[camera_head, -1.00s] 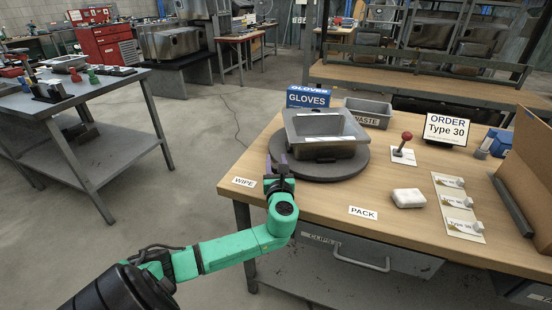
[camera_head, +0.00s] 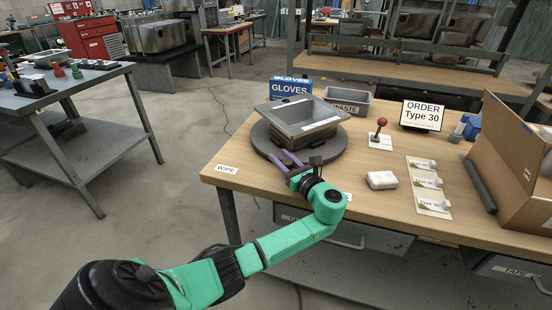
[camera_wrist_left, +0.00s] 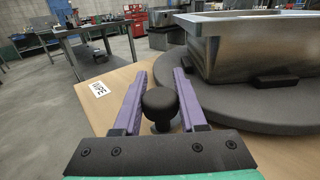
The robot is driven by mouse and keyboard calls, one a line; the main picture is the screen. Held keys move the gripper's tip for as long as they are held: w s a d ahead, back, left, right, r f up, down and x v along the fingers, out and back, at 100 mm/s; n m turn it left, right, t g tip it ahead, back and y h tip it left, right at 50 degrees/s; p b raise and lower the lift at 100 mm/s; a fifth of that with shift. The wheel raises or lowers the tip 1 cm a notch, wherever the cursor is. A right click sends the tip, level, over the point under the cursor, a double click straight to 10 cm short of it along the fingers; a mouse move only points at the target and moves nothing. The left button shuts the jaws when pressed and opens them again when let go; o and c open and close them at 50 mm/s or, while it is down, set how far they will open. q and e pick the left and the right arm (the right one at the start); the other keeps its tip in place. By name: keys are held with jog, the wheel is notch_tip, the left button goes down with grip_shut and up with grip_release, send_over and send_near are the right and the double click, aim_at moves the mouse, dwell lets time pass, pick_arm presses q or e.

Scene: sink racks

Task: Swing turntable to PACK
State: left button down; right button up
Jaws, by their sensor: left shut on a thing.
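The turntable (camera_head: 264,142) is a dark grey round disc on the wooden bench, with a steel sink (camera_head: 310,131) on it. My left gripper (camera_head: 300,170) is at the disc's front edge. In the left wrist view its purple fingers (camera_wrist_left: 160,82) are shut around a black knob (camera_wrist_left: 160,103) beside the disc (camera_wrist_left: 245,120). The WIPE label (camera_head: 227,169) is on the bench left of the gripper. The PACK label (camera_head: 348,196) is mostly hidden behind my left arm, just right of the gripper. My right gripper is not in view.
Behind the disc are a blue GLOVES box (camera_head: 291,89) and a grey WASTE bin (camera_head: 347,101). To the right are a red-knobbed lever (camera_head: 381,123), a white block (camera_head: 381,180), label cards (camera_head: 425,182), an ORDER sign (camera_head: 422,115) and a cardboard box (camera_head: 508,150).

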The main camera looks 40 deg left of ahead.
pick_arm(q)
jog(key=shift+w+d+n+g, duration=0.15)
jog(key=shift+d+n+g, duration=0.15)
jog(key=shift+d+g, duration=0.15)
jog(key=shift+c, duration=2.3)
grip_release()
jog(key=v, duration=1.4)
jog(key=shift+d+f+b, duration=0.2)
jog(key=shift+d+b, duration=0.15)
